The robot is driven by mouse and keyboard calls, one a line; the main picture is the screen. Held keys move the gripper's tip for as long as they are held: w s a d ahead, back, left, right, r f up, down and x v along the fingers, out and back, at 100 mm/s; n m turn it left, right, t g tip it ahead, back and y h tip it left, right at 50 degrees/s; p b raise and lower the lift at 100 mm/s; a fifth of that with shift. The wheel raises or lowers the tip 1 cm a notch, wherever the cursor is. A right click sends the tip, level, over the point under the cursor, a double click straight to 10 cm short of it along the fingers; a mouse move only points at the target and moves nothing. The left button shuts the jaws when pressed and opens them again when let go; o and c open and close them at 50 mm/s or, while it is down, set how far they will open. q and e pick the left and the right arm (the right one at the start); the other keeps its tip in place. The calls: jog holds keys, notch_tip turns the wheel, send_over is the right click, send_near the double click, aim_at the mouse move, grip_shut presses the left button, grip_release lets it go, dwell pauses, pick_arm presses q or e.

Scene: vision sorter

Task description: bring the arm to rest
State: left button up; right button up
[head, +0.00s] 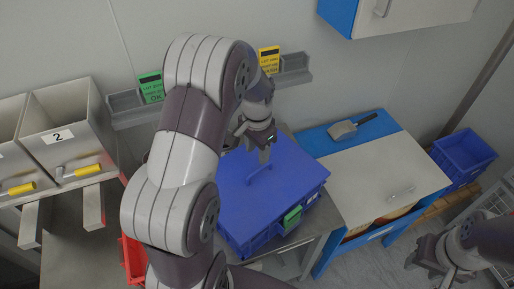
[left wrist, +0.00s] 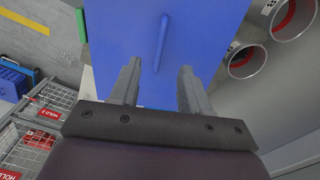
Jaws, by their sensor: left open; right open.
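My left arm crosses the middle of the head view, and its gripper (head: 266,154) hangs over the far part of a blue lidded crate (head: 296,187). The lid has a blue bar handle (head: 259,174). In the left wrist view the two open fingers (left wrist: 155,88) point toward the lid, and the handle (left wrist: 161,42) lies beyond and between them with nothing gripped. My right gripper (head: 424,264) is at the lower right of the head view, open and away from the crate.
A grey bin marked 2 (head: 66,112) with a yellow-handled lever stands at left. A red container (head: 133,259) is partly hidden by my arm. A white-topped cabinet (head: 379,172) with a scoop (head: 353,127) stands right of the crate. A blue basket (head: 463,156) is at far right.

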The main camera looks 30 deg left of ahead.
pick_arm(q)
jog(key=s+d+n+b, duration=0.2)
jog(key=s+d, duration=0.2)
jog(key=s, duration=0.2)
jog(key=s+d+n+t+b, duration=0.1)
jog(key=s+d+n+b, duration=0.1)
jog(key=s+d, duration=0.2)
jog(key=s, duration=0.2)
jog(key=shift+s+d+f, duration=0.15)
jog(key=shift+s+f, duration=0.2)
dwell(0.5)
